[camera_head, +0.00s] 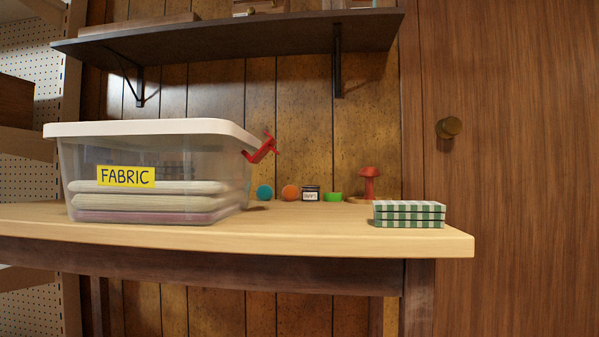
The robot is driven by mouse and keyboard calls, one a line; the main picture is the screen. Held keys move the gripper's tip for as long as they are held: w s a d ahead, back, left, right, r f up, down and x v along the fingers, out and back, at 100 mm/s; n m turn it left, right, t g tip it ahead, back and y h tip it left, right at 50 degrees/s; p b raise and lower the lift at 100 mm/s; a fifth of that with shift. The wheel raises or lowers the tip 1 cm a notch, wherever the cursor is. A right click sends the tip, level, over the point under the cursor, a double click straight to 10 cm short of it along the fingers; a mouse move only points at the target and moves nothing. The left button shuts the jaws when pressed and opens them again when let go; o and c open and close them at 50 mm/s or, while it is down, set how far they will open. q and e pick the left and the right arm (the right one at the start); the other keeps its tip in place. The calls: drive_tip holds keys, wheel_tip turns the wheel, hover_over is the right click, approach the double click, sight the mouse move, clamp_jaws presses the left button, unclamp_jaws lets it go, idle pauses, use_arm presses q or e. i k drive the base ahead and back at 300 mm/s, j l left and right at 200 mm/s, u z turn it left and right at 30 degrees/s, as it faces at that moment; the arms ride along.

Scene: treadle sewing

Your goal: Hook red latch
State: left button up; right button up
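A red latch (262,150) sits at the right end of a clear plastic box (210,170), just under the rim of its white lid (180,127). The latch sticks out to the right and tilts upward, apart from the box wall at its outer end. The lid lies on the box. A yellow label reading "FABRIC" (126,176) is on the front, and folded cloth (150,202) shows inside. The box's left end shows no latch clearly. Neither of my grippers is in view.
The box stands on a wooden table (330,236). A green checked fabric stack (409,214) lies near the right edge. Behind are a blue ball (264,192), an orange ball (290,193), a small jar (311,194), a green item (333,197) and a red mushroom-shaped object (369,182). A dark shelf (240,38) hangs above.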

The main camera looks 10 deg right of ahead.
sight(270, 144)
drive_tip(key=i+l+u, duration=0.1)
drive_tip(key=i+l, duration=0.75)
